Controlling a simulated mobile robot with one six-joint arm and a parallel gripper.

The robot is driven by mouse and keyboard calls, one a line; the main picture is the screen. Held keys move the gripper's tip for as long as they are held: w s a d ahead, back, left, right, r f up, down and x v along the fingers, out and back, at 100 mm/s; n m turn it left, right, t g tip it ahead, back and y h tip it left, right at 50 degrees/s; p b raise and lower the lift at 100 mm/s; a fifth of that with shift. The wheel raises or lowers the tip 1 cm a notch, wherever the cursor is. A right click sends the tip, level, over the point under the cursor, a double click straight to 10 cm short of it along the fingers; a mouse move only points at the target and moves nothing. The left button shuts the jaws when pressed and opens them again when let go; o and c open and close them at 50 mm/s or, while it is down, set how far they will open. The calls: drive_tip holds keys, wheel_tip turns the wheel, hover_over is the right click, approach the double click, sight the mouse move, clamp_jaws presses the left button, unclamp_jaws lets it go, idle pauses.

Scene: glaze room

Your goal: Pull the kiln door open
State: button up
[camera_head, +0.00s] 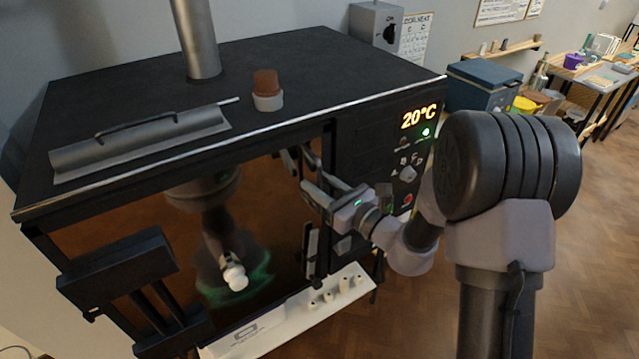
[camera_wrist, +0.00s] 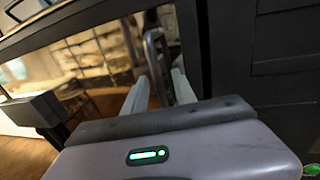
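The kiln (camera_head: 260,75) is a large black box with a control panel on the right of its front that reads 20°C. Its glass door (camera_head: 130,215) looks shut and mirrors my body. An upright metal handle (camera_wrist: 152,45) stands near the door's right edge; its lower part shows in the head view (camera_head: 309,242). My gripper (camera_head: 314,178) reaches the handle from the right and front. In the wrist view my gripper (camera_wrist: 160,88) has its two fingers apart, with the handle bar between them and gaps visible beside it. Where the fingers meet the handle is small in the head view.
A grey tray with a rod (camera_head: 140,140) and a small brown and white pot (camera_head: 267,90) lie on the kiln top. A white shelf (camera_head: 270,338) with several small white pieces is below the door. A blue chest (camera_head: 484,85) stands behind. Wooden floor at right is clear.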

clamp_jaws()
idle(1.3)
